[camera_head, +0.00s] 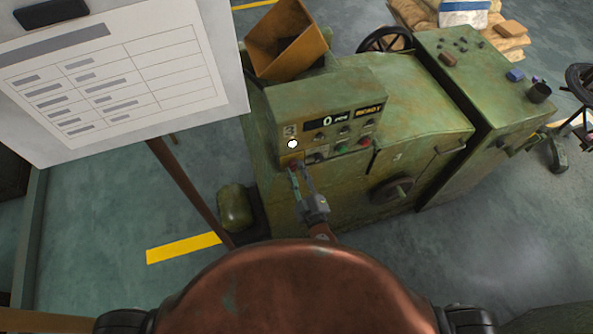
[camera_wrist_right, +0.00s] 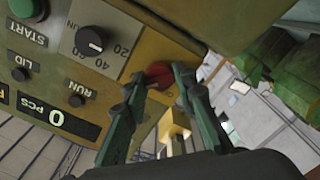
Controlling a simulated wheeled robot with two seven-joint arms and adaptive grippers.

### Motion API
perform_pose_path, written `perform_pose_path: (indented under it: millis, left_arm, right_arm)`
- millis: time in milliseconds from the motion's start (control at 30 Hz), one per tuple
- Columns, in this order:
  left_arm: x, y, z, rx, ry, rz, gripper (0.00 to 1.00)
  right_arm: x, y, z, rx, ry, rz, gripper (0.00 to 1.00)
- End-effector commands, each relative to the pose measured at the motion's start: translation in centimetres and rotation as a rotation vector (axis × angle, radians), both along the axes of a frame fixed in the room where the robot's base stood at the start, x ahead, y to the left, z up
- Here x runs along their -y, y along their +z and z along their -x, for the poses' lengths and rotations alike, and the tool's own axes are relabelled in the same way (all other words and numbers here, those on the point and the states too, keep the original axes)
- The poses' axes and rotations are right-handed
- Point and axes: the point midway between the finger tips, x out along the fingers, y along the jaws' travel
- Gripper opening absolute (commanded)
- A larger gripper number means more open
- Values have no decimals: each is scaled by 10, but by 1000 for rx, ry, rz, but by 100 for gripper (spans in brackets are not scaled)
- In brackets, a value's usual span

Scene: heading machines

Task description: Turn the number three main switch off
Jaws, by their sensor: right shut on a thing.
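The number three machine (camera_head: 420,85) is a green, worn cabinet with a sloped control panel, and a small "3" plate (camera_head: 289,130) is at the panel's left end. Its red main switch knob (camera_wrist_right: 160,75) sits on a yellow plate at the panel's edge. My right gripper (camera_wrist_right: 161,77) is shut on this knob, one finger on each side. In the head view the right gripper (camera_head: 299,167) reaches up to the panel's lower left corner and mostly covers the knob. I cannot tell the knob's exact setting. My left gripper is not in view.
A white lit lamp (camera_head: 292,144) is above the gripper. The display (camera_head: 336,119) reads 0 pcs and READY. A green button (camera_head: 341,149), a red button (camera_head: 365,142) and a dial (camera_wrist_right: 91,40) are close by. A sheet on a board (camera_head: 120,80) stands at left.

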Motion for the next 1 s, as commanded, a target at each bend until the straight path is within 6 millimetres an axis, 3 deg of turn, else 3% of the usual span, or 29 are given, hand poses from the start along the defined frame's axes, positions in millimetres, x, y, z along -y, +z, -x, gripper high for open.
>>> perform_pose_path:
  millis: [167,533,1000]
  left_arm:
    - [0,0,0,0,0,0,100]
    - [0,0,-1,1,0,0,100]
    - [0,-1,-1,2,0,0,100]
  right_arm:
    - [0,-1,0,-1,1,0,2]
    - [-1,-1,1,18,3,59,1]
    - [-1,-1,1,135,5,420,1]
